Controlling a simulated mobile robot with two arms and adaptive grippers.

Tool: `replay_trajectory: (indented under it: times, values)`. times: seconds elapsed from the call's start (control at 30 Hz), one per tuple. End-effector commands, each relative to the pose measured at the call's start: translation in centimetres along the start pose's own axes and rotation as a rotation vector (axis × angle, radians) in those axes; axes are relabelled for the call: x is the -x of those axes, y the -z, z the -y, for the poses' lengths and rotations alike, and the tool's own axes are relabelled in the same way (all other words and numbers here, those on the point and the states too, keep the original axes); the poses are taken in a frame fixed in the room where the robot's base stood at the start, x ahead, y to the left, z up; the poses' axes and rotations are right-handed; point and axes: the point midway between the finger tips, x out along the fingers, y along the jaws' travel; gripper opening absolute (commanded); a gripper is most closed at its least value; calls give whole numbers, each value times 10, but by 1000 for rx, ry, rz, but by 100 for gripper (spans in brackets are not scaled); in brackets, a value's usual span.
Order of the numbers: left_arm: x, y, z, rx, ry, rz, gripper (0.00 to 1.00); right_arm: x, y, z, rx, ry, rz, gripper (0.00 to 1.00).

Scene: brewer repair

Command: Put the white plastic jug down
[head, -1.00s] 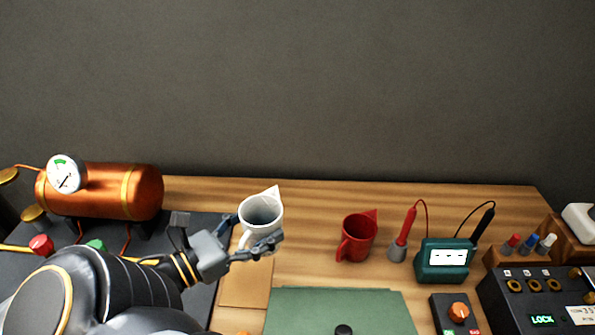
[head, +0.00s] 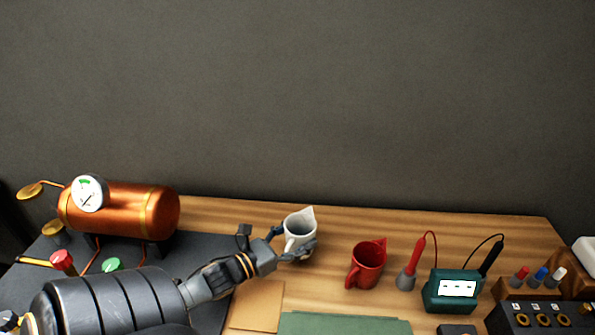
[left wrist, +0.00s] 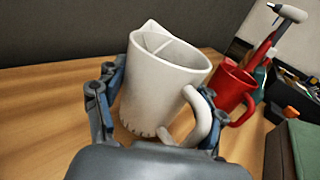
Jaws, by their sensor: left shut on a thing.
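The white plastic jug (head: 299,228) is upright or nearly so over the wooden bench, left of the red jug. My left gripper (head: 296,241) is shut around it, with a finger on either side. In the left wrist view the white jug (left wrist: 160,85) leans a little in the picture, its open top and spout up and its handle towards the lower right. Its base is partly hidden by my gripper, and I cannot tell whether it touches the bench. My right gripper is in neither view.
A red jug (head: 368,264) stands close on the right, with a teal meter (head: 452,290) and probes beyond it. A copper boiler (head: 120,208) is at the left on a dark mat. Bare bench (head: 235,215) lies behind the white jug.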

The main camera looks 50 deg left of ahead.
Motion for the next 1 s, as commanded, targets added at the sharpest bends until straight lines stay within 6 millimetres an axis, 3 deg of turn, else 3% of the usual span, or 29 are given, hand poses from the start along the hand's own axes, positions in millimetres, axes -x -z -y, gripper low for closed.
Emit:
replay_trajectory:
  times: [0.2,0.57,0.6,0.7,1.0]
  values:
    - [1,23,0,1,0,-1,32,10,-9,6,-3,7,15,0]
    - [1,29,0,2,0,-1,32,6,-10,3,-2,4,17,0]
    - [1,29,0,2,0,-2,74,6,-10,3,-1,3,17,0]
    - [1,28,0,2,0,-3,92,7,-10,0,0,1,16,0]
    - [1,28,0,2,0,-3,92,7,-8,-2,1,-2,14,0]
